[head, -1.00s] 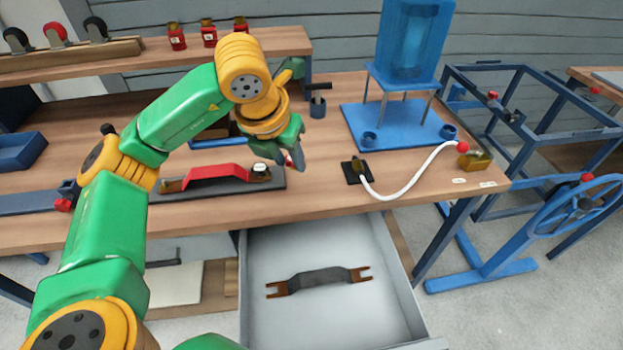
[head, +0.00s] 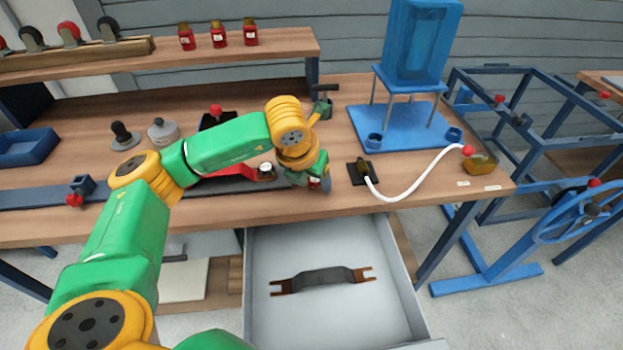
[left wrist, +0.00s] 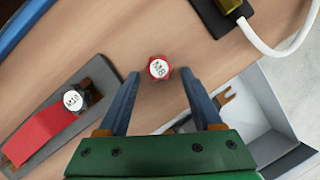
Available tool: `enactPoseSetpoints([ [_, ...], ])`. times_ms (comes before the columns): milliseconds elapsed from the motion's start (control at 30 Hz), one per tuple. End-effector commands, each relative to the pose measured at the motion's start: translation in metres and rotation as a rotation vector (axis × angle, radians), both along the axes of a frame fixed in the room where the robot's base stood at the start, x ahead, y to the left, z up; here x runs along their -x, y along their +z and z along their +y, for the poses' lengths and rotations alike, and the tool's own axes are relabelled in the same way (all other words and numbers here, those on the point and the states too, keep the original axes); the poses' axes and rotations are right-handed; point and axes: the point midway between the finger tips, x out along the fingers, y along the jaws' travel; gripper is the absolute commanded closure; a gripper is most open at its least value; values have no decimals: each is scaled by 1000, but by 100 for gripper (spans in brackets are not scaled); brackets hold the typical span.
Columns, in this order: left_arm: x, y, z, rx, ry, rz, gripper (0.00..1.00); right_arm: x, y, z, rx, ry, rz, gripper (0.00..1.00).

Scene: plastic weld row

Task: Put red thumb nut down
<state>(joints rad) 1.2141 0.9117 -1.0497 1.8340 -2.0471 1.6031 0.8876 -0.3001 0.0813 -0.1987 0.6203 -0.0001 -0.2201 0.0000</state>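The red thumb nut (left wrist: 158,68), with a white top marked M8, appears to stand on the wooden table near its front edge. In the left wrist view it lies between the tips of my left gripper (left wrist: 163,80), with a visible gap to each finger. The gripper is open. In the head view my left gripper (head: 320,182) is low over the table, right of the red-handled black fixture (head: 235,172), and mostly covers the nut. My right gripper is not in view.
The fixture carries a nut marked M10 (left wrist: 73,100). A black block (head: 359,173) with a white hose (head: 410,195) lies to the right. Below is an open drawer (head: 400,280) holding a dark forked bracket (head: 320,279). A blue stand (head: 395,130) is behind.

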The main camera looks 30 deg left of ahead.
Motion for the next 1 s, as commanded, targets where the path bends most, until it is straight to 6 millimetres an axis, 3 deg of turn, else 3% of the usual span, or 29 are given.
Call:
enactPoseSetpoints([
  [333, 1, 10, 0, 1, 0, -2, 33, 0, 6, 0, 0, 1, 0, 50],
  [700, 38, 98, -4, 1, -2, -5, 33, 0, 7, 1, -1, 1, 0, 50],
  [800, 44, 110, -5, 1, 0, -3, 33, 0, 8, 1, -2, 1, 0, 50],
  [1000, 47, 115, -5, 0, -1, 0, 33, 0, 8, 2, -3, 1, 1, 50],
])
